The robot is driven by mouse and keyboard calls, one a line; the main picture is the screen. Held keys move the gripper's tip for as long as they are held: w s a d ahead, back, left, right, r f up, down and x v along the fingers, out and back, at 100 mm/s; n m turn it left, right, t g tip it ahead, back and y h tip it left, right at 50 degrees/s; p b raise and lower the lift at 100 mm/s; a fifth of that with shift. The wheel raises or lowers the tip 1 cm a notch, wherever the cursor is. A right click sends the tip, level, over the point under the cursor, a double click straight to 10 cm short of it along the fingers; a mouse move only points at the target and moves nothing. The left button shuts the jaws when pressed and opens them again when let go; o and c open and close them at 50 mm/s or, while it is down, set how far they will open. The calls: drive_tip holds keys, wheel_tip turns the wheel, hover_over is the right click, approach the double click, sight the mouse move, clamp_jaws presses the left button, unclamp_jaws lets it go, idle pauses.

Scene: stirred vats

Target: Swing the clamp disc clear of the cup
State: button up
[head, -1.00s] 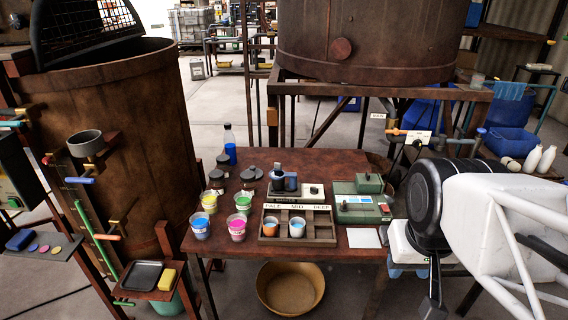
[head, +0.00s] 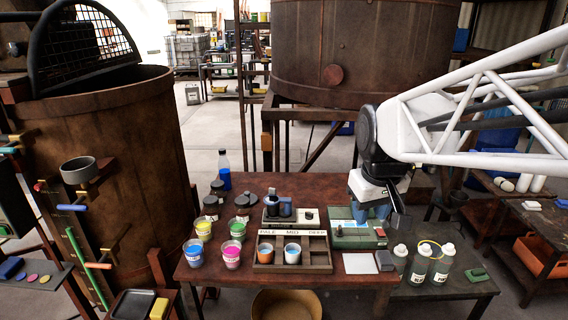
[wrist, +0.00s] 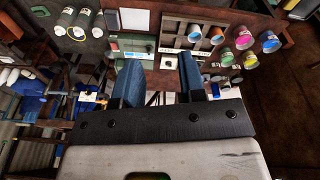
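In the head view, a low pale instrument (head: 308,217) stands at the back middle of the brown table, with a blue-grey cup-like part (head: 285,206) and a dark upright part (head: 272,196) on its left end. I cannot make out a separate clamp disc or whether it lies over a cup. My gripper (head: 370,214) points down above the green instrument (head: 352,241), right of the pale one, hiding part of the green one. In the wrist view, my gripper's two blue fingers (wrist: 158,78) are well apart with nothing held between them.
A compartment tray (head: 318,262) holding an orange cup (head: 265,252) and a pale blue cup (head: 292,253) sits in front. Several colored cups and dark-lidded jars stand to its left. A white card (head: 360,263) lies right of it. Capped bottles (head: 419,262) stand on the lower right table.

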drive_tip(key=w+a+f+n, duration=0.3)
drive_tip(key=w+a, duration=0.2)
drive_tip(key=w, duration=0.7)
drive_tip(key=w+a+f+n+g, duration=0.15)
drive_tip(key=w+a, duration=0.35)
drive_tip(key=w, duration=0.6)
drive_tip(key=w+a+f+n, duration=0.3)
drive_tip(key=w+a+n, duration=0.1)
drive_tip(key=w, duration=0.8)
drive_tip(key=w+a+f, duration=0.2)
drive_tip(key=w+f, duration=0.1)
drive_tip(key=w+a+f+n, duration=0.1)
drive_tip(key=w+a+f, duration=0.2)
drive_tip(key=w, duration=0.1)
drive_tip(key=w+a+f+n, duration=0.1)
drive_tip(key=w+a+f, duration=0.1)
drive_tip(key=w, duration=0.1)
drive_tip(key=shift+w+a+f+n+g, duration=0.25)
drive_tip(key=shift+a+f, duration=0.1)
drive_tip(key=shift+f, duration=0.05)
drive_tip(key=shift+w+a+f, duration=0.2)
drive_tip(key=shift+f, duration=0.05)
drive_tip(key=shift+f, duration=0.1)
drive_tip(key=shift+f, duration=3.8)
clamp_jaws()
